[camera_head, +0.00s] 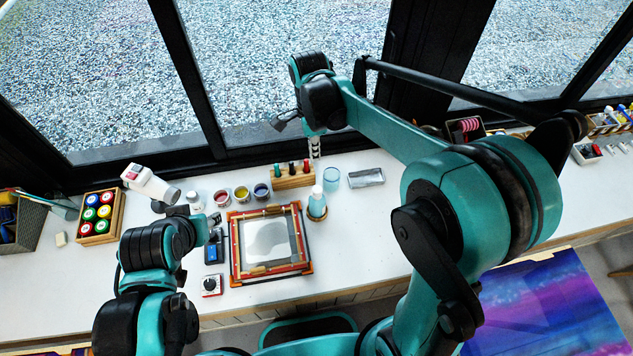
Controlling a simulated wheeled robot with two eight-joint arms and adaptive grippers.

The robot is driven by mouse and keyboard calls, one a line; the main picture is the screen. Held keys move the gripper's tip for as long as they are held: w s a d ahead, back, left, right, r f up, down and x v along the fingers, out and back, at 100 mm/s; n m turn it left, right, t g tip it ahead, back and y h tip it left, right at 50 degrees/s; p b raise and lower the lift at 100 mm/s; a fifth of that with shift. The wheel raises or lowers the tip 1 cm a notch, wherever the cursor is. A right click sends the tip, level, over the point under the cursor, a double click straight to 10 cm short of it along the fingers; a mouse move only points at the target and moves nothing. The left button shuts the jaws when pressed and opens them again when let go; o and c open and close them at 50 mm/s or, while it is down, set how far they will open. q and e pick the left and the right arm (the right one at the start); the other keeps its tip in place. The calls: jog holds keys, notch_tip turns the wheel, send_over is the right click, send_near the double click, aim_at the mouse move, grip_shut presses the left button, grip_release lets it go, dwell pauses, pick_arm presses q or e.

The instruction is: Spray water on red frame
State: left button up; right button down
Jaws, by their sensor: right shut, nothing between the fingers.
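The red frame (235,246) lies flat on the white bench, with a pale panel inside it. A small bottle (317,203) with a white top and teal lower part stands upright by the frame's right corner; I cannot make out a spray trigger. My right gripper (315,152) points down above the bench, shut and empty, behind the bottle and near the wooden rack. My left gripper (213,222) is just left of the frame, small and partly hidden by its own wrist; its jaws are unclear.
Several paint jars (241,194) and a wooden rack (293,178) stand behind the frame. A white dryer-like tool (150,184) and a crate of coloured spools (98,238) are at left. A metal tin (366,178) lies right. Windows border the back.

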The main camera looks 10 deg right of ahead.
aim_at(317, 189)
jog(key=f+b, duration=0.1)
jog(key=f, duration=0.6)
jog(key=f+b, duration=0.1)
jog(key=f, duration=0.6)
jog(key=shift+s+d, duration=0.15)
jog(key=shift+s, duration=0.05)
